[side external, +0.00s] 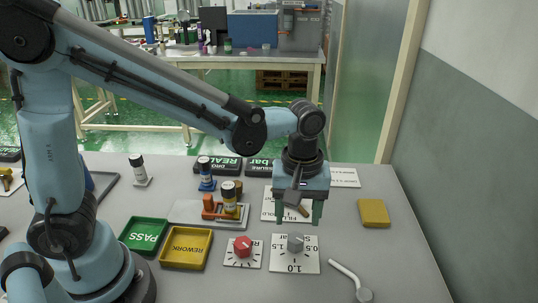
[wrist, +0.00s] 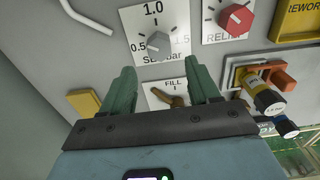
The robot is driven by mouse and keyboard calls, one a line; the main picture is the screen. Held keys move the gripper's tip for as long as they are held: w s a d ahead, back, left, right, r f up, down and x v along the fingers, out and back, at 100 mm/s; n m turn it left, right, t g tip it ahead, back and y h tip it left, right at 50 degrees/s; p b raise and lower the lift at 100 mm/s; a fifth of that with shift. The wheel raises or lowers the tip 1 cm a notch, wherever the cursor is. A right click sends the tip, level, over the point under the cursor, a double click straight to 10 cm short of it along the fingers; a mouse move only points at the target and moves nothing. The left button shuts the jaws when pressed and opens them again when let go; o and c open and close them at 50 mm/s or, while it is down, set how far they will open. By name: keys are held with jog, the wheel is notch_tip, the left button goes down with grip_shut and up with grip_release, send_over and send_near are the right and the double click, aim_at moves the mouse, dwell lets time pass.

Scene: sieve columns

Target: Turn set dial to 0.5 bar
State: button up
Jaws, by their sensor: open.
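The set dial is a grey knob (side external: 295,242) on a white plate (side external: 307,266) marked 1.0 and 1.5, at the front of the table. In the wrist view the grey knob (wrist: 158,42) lies beyond my fingertips, with 1.0 above it and 0.5 to its left. I cannot tell exactly which mark its pointer faces. My gripper (side external: 298,214) is open and empty, pointing down, behind the dial and above the FILL plate. In the wrist view my gripper (wrist: 160,65) has its fingers wide apart, clear of the knob.
A red RELIEF knob (side external: 243,246) sits beside the dial. A brown FILL handle (wrist: 168,97) lies beneath my gripper. An orange holder with a yellow-banded column (side external: 229,197), a yellow REWORK tray (side external: 186,248), a yellow block (side external: 374,213) and a bent metal rod (side external: 345,273) stand around.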

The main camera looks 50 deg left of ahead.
aim_at(292, 233)
notch_tip(292, 233, up, 6)
dwell(0.4)
jog(key=s+a+m+t, duration=0.5)
jog(key=a+m+t, duration=0.2)
jog(key=a, duration=0.5)
jog(key=shift+a+m, duration=0.3)
jog(key=shift+m, duration=0.8)
jog(key=shift+s, duration=0.1)
